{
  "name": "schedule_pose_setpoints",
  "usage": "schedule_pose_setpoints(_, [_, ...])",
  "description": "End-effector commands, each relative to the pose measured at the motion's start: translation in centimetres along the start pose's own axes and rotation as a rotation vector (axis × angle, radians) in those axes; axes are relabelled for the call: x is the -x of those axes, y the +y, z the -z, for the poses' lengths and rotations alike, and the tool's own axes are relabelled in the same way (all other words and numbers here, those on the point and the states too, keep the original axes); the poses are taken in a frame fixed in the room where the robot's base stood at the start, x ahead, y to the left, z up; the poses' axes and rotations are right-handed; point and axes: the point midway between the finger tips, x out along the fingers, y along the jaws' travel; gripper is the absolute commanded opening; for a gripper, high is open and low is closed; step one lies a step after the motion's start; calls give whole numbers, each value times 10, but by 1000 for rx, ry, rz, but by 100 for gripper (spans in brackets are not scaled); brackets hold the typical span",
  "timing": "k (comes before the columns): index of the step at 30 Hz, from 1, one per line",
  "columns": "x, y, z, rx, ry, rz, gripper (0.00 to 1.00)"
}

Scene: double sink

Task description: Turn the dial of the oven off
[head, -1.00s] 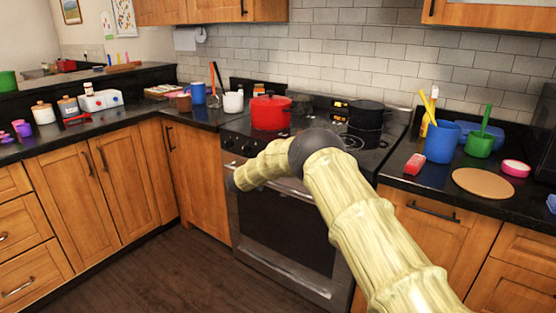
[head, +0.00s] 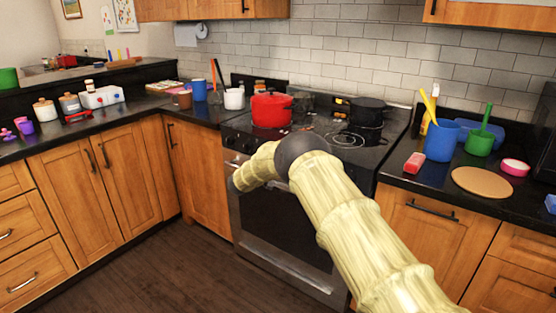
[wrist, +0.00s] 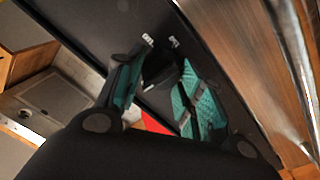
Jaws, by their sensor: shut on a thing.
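The oven (head: 283,228) has a dark door and a front control panel. Some of its dials (head: 230,141) show at the panel's left end in the head view. In the wrist view my gripper (wrist: 160,66) has its two teal-padded fingers on either side of a dark dial (wrist: 158,72) on the black panel, shut on it. The dial's pointer and exact angle are too dark to read. In the head view my arm covers part of the panel, and my gripper is hidden behind it.
A red pot (head: 271,110) and a dark pot (head: 366,113) stand on the stovetop. The oven handle (wrist: 290,60) runs close beside my gripper in the wrist view. Blue and green containers stand on the right counter (head: 409,182). The floor (head: 165,265) ahead is clear.

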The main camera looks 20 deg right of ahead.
Motion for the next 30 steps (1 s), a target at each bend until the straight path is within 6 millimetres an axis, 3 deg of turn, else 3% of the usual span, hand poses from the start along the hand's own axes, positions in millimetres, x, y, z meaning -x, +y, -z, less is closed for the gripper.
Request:
schedule_pose_setpoints(21, [2, -2, -6, 80, 0, 2, 13])
schedule_pose_setpoints(22, [2, -2, -6, 80, 0, 2, 41])
schedule_pose_setpoints(25, [2, -2, -5, 79, 1, 2, 59])
schedule_pose_setpoints(30, [2, -2, -2, 77, 3, 2, 59])
